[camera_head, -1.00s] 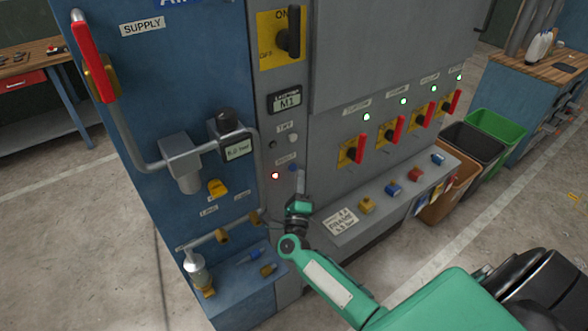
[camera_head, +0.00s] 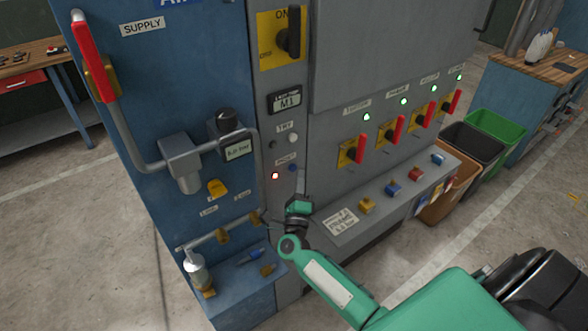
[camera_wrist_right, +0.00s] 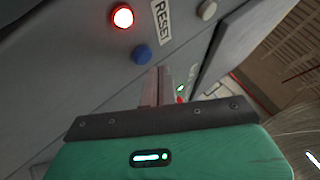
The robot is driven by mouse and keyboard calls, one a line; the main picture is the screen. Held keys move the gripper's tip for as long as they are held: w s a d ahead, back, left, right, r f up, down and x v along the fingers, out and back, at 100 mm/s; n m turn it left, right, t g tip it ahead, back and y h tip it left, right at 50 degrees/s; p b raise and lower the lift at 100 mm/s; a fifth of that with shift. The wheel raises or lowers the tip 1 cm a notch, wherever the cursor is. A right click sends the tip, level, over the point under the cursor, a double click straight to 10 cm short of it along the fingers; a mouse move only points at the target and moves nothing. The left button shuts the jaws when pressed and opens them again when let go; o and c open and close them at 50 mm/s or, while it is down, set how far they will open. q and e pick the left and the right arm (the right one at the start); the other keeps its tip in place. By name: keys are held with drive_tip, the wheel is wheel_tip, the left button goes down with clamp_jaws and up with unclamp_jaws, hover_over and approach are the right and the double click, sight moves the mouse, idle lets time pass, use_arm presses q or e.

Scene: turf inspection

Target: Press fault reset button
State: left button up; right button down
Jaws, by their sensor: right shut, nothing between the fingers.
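The blue button (camera_head: 293,168) sits on the grey panel strip beside a lit red lamp (camera_head: 275,176) and below a small label (camera_head: 286,160). In the right wrist view the label reads RESET (camera_wrist_right: 163,20), with the blue button (camera_wrist_right: 141,54) below the red lamp (camera_wrist_right: 122,17). My right gripper (camera_wrist_right: 155,84) is shut and empty. Its fingertips are just below the blue button in that view, and a gap shows between them. In the head view my right gripper (camera_head: 300,190) is low in front of the strip. My left gripper is not in view.
A white button (camera_head: 295,138) is higher on the strip. Pipework (camera_head: 140,150) and a blue shelf (camera_head: 250,278) are to the left.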

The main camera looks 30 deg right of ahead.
drive_tip(key=shift+w, duration=0.2)
drive_tip(key=shift+w, duration=0.25)
drive_tip(key=shift+w+a+b, duration=0.1)
drive_tip(key=shift+w+b, duration=0.3)
drive_tip(key=shift+b, duration=0.15)
idle(0.7)
drive_tip(key=shift+s, duration=0.85)
drive_tip(key=s, duration=0.1)
drive_tip(key=s+p, duration=0.1)
drive_tip(key=s, duration=0.3)
drive_tip(key=shift+d+p, duration=0.3)
drive_tip(key=shift+p, duration=0.05)
idle(0.7)
